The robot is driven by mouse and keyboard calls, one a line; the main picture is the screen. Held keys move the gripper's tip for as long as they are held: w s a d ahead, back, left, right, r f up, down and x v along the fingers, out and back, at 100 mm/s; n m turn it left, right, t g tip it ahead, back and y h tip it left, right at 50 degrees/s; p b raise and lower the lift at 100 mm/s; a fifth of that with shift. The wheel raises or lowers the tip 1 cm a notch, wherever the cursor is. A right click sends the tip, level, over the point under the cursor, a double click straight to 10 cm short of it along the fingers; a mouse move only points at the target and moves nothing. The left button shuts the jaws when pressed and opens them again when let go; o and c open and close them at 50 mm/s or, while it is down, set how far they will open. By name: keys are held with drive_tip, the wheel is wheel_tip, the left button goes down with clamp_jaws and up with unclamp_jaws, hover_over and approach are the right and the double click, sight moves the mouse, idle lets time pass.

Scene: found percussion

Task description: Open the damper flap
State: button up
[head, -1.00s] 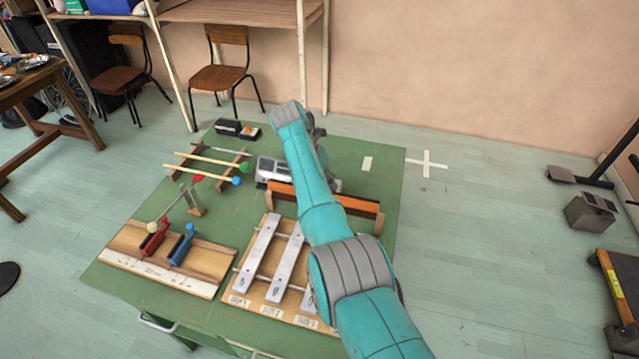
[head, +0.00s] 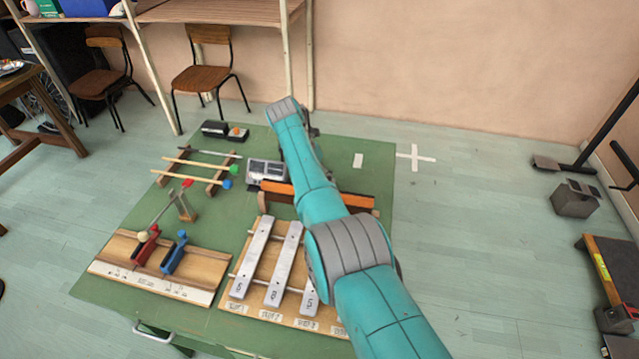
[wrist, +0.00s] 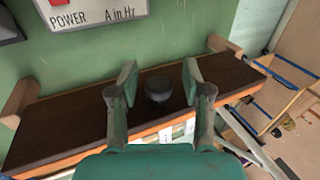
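The damper flap (wrist: 70,125) is a long dark brown board with an orange front edge, carried between wooden end blocks. In the head view its orange side (head: 276,187) shows left of my arm, which covers its middle. A round dark knob (wrist: 158,88) stands on the flap. My gripper (wrist: 158,80) is open, with one finger on each side of the knob and a visible gap to both. In the head view the fingers are hidden behind my arm. The flap lies about level; I cannot tell whether it has lifted.
A grey box (head: 267,172) labelled POWER stands close behind the flap. Metal bars on a wooden board (head: 272,318) lie in front. Mallets (head: 203,172) rest on a rack at the left, and red and blue clamps (head: 173,252) sit on a board. The green table's back right is mostly clear.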

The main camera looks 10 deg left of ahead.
drive_tip(key=v, duration=0.7)
drive_tip(key=shift+r, duration=0.25)
drive_tip(key=shift+a, duration=0.1)
idle(0.4)
